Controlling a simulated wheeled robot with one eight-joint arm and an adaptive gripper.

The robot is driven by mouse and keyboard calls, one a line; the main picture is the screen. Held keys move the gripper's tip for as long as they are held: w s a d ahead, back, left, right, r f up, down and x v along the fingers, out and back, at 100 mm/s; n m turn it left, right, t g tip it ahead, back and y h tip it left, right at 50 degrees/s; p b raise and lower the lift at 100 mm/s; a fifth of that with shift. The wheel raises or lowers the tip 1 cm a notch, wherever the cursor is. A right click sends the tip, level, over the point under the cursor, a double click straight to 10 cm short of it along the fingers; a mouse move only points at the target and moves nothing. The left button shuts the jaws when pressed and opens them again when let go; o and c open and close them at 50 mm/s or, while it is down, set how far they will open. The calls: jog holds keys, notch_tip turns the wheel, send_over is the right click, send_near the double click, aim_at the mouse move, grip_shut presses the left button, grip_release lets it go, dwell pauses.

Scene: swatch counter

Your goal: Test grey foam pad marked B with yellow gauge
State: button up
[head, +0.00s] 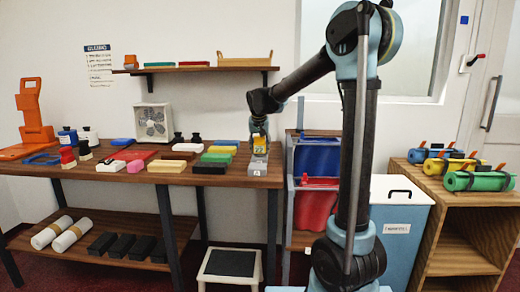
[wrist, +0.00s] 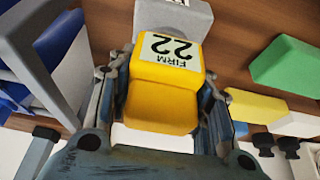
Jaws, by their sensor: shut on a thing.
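My gripper (head: 258,127) is shut on the yellow gauge (wrist: 163,103), a yellow block with a white face reading FIRM 22, upside down in the wrist view. In the head view the gauge (head: 259,141) is at the right end of the long counter, over grey pads. The front grey pad (head: 257,170) bears a label that looks like A. Another grey pad (head: 259,158) lies just behind it, partly hidden by the gauge; its letter is not readable. In the wrist view a grey pad (wrist: 196,14) shows past the gauge. Whether the gauge touches a pad I cannot tell.
Left of the grey pads on the wooden counter (head: 225,181) lie green, yellow, black and other coloured blocks, close together. A bin rack with blue and red bins (head: 316,205) stands right of the counter. A wall shelf (head: 200,69) hangs above.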

jog(key=shift+f, duration=0.45)
dwell(1.4)
jog(key=shift+r, duration=3.5)
